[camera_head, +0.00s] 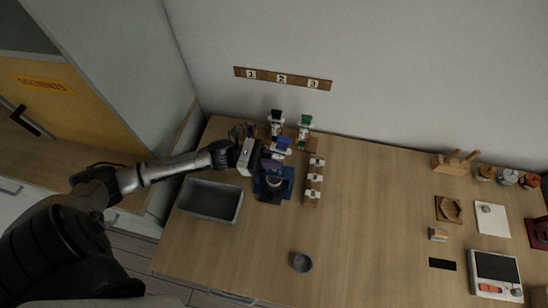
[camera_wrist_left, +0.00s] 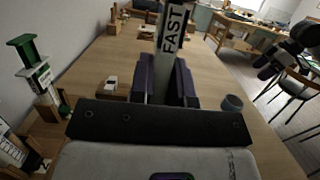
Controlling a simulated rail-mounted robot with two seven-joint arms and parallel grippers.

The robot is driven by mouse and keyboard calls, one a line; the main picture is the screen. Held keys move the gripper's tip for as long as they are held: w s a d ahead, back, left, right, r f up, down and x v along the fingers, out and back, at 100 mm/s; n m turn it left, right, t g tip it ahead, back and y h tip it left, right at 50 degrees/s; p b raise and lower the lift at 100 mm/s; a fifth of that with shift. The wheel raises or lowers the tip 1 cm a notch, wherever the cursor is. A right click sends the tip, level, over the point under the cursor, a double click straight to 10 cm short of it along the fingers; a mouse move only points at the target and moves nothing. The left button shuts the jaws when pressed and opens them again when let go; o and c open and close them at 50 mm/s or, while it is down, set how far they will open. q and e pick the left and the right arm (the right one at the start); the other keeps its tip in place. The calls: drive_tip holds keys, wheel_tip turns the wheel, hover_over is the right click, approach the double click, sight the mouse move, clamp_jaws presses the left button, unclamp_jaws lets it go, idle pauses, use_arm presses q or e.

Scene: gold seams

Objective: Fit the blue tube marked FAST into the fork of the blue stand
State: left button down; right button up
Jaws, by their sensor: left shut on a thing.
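My left gripper (camera_head: 264,158) is shut on the tube marked FAST, whose white label with dark letters stands between the fingers in the left wrist view (camera_wrist_left: 173,28). The tube's blue end (camera_head: 283,142) shows just beyond the gripper in the head view. The blue stand (camera_head: 274,188) is on the table directly in front of the gripper, on the near side. The gripper and wrist hide part of the stand, and I cannot make out its fork or whether the tube touches it.
A black-topped tube (camera_head: 276,117) and a green-topped tube (camera_head: 304,122) stand behind, near the wall. A wooden rack with white pieces (camera_head: 314,180) is right of the stand. A grey tray (camera_head: 211,200) lies to the left. A small grey cup (camera_head: 301,262) is in front. The table's middle is clear.

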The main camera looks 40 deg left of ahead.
use_arm(q)
drive_tip(key=shift+f, duration=0.15)
drive_tip(key=c, duration=1)
unclamp_jaws()
drive_tip(key=shift+f, duration=0.1)
